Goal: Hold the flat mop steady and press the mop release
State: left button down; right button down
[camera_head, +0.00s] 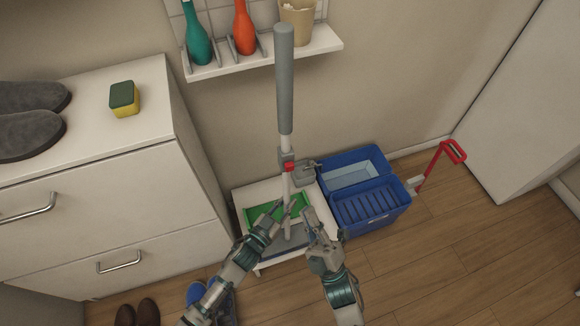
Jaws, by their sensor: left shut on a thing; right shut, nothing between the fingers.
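The flat mop (284,80) stands close to upright, with a thick grey grip at the top and a pale shaft below. A red release (289,167) sits on a grey collar partway down the shaft. My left gripper (287,207) is shut on the lower shaft, below the release. My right gripper (309,216) is shut and empty, just right of the lower shaft and below the release. Whether it touches the shaft is hard to tell. The mop's lower end is partly hidden by my grippers.
A low white stand (239,196) holds a green tray (252,214) beneath the mop. A blue bucket (397,215) stands to its right, with a red-handled tool (440,158) beyond. A white dresser (170,185) is at left. A wall shelf (320,44) holds bottles. Floor at right is clear.

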aim_at(289, 167)
jog(key=shift+w, duration=0.1)
jog(key=w+a, duration=0.2)
jog(key=w, duration=0.6)
jog(key=shift+a, duration=0.4)
jog(key=shift+w, duration=0.2)
dwell(1.2)
jog(key=shift+w+a+r, duration=0.1)
jog(key=shift+w, duration=0.15)
jog(key=shift+w+a, duration=0.15)
jog(key=shift+w, duration=0.35)
dwell(0.7)
jog(key=shift+s, duration=0.1)
jog(key=shift+s+d, duration=0.3)
jog(key=shift+s, duration=0.5)
